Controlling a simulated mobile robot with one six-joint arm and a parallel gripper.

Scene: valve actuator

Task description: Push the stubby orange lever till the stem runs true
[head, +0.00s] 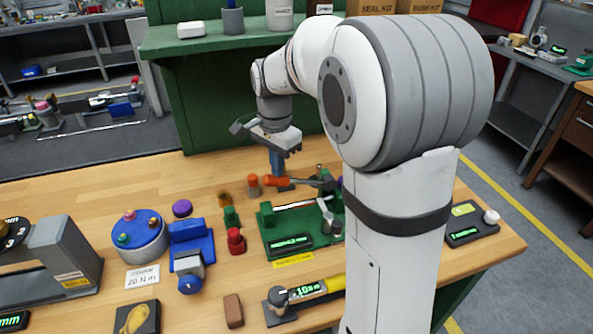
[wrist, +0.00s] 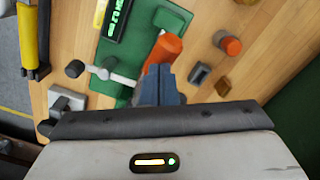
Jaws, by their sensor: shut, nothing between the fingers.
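The stubby orange lever (head: 283,181) reaches left from a dark pivot on the green valve fixture (head: 272,241). In the wrist view the lever's orange grip (wrist: 166,48) lies just beyond my fingertips. My gripper (head: 279,182) points down at the lever with its blue fingers closed and empty. The fingertips (wrist: 158,72) overlap the near end of the grip; I cannot tell whether they touch it. A thin bright rod (head: 303,204), perhaps the stem, lies along the fixture's back. The fixture's green display is too small to read surely. My arm hides the area right of the fixture.
An orange-topped peg (head: 253,184) stands just left of the lever. A silver lever with a ball end (head: 326,214) stands on the fixture's right. Bare wood lies at back left.

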